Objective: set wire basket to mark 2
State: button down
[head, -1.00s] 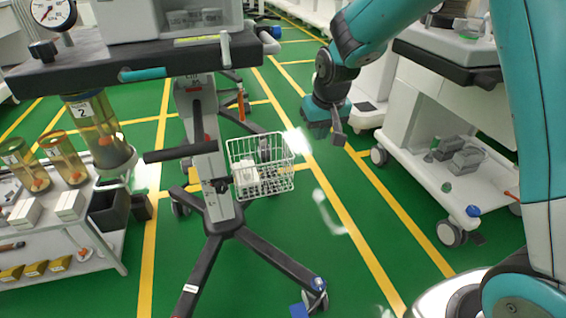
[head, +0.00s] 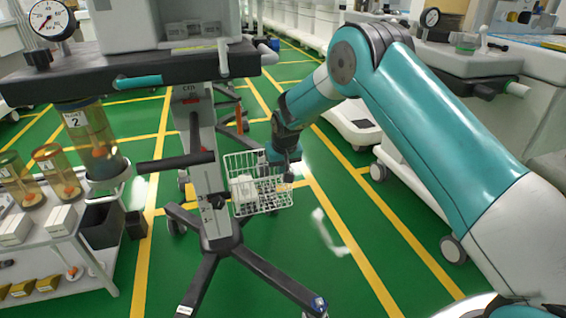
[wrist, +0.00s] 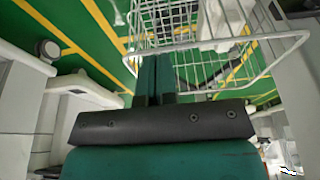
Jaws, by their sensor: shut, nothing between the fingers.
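The white wire basket (head: 262,208) hangs at the side of the grey upright post (head: 203,150) of a wheeled stand in the head view. A white box (head: 243,190) sits inside it. My gripper (head: 292,172) is at the basket's right side, overlapping its rim in this view. In the wrist view, my gripper's fingers (wrist: 156,62) are together and empty, close to the basket's wires (wrist: 230,60). I cannot tell whether they touch it.
A white trolley (head: 70,245) with canisters and boxes is at left. Splayed legs (head: 265,270) lie below.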

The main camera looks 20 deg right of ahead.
aim_at(281, 184)
jog(key=shift+w+f, duration=0.2)
jog(key=shift+f, duration=0.4)
notch_tip(281, 184, down, 5)
jog(key=shift+f+b, duration=0.1)
jog(key=shift+b, duration=0.65)
